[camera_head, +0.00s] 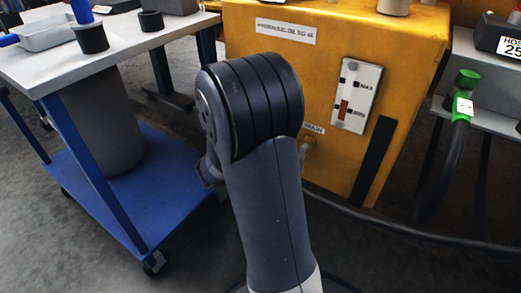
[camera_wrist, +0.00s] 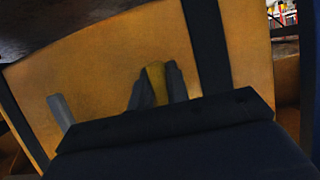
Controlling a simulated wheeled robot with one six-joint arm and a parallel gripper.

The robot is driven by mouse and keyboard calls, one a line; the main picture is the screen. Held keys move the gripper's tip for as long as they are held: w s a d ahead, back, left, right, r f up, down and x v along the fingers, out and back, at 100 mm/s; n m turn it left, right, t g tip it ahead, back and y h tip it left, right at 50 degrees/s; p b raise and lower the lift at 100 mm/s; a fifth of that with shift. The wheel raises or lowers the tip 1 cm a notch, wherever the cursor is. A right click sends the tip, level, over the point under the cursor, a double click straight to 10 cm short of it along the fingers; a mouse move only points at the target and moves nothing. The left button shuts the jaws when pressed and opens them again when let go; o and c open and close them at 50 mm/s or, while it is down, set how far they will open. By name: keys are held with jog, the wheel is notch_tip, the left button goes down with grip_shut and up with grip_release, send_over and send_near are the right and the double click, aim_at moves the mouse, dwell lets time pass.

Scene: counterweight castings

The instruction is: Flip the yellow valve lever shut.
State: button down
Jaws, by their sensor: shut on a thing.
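In the wrist view the yellow valve lever (camera_wrist: 156,82) shows as a short yellow piece between the two grey fingers of my gripper (camera_wrist: 157,88). The fingers are shut on it, one on each side. The dark gripper body hides the lower part of the lever and the valve behind it. In the head view my arm covers the gripper and the lever. A brass-coloured bit of the drain fitting (camera_head: 308,146) shows just right of my arm, under a label ending in "AIN". I cannot tell the lever's angle.
The orange-yellow machine housing (camera_head: 240,30) fills the back, with a level gauge (camera_head: 357,95) and a black strip (camera_head: 373,160). A blue cart (camera_head: 150,200) stands left. A dark hose (camera_head: 400,232) runs along the right. A green-capped hose end (camera_head: 466,82) is at far right.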

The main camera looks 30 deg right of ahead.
jog(key=c, duration=1.4)
grip_release()
jog(key=shift+o, duration=0.2)
jog(key=shift+a, duration=0.1)
jog(key=p+v, duration=0.2)
jog(key=v, duration=0.8)
jog(key=shift+a+r+p, duration=0.2)
jog(key=shift+a+p, duration=0.05)
jog(key=shift+p, duration=0.05)
jog(key=shift+d, duration=0.15)
jog(key=b+x, duration=0.2)
jog(key=x, duration=0.8)
jog(key=shift+d+f+b, duration=0.25)
jog(key=shift+f+b, duration=0.05)
jog(key=shift+b, duration=0.05)
jog(key=shift+r, duration=0.1)
jog(key=shift+a, duration=0.1)
